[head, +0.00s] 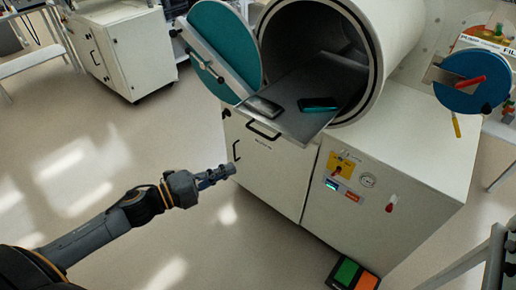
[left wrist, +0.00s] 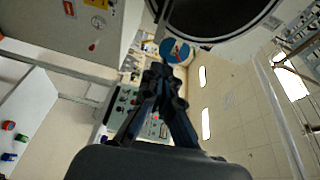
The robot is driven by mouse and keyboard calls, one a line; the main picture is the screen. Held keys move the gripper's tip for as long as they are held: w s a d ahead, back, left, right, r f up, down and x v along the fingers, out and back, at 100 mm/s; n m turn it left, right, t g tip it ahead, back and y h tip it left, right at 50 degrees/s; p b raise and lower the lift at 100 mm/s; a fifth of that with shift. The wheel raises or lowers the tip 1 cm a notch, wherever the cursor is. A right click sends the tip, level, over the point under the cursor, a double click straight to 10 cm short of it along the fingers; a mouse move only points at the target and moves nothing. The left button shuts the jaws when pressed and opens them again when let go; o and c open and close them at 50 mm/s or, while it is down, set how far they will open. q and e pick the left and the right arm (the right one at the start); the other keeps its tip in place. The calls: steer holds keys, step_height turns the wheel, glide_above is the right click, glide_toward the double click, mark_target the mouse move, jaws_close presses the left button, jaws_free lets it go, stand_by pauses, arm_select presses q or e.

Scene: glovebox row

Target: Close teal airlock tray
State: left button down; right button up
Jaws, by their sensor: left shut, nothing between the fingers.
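The airlock is a large white cylinder with a dark round opening (head: 300,40). Its round teal door (head: 228,48) stands swung open to the left. The grey airlock tray (head: 318,88) is slid out of the opening, its front edge with a dark handle (head: 263,131) jutting over the cabinet. A grey flat item (head: 262,106) and a dark teal item (head: 318,104) lie on the tray. My left gripper (head: 232,170) is shut and empty, below and left of the tray handle, apart from it. It also shows in the left wrist view (left wrist: 158,75). My right gripper is not in view.
A white cabinet (head: 420,160) carries the airlock, with a yellow panel and a red handle on its front. A blue round door (head: 470,82) is at the right. A green and orange pedal (head: 352,274) lies on the floor. Open floor (head: 120,150) is at the left.

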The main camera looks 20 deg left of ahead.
arm_select(q)
steer(key=w+a+p+x, duration=0.2)
steer(key=p+x, duration=0.2)
steer(key=x, duration=0.9)
steer(key=shift+a, duration=0.2)
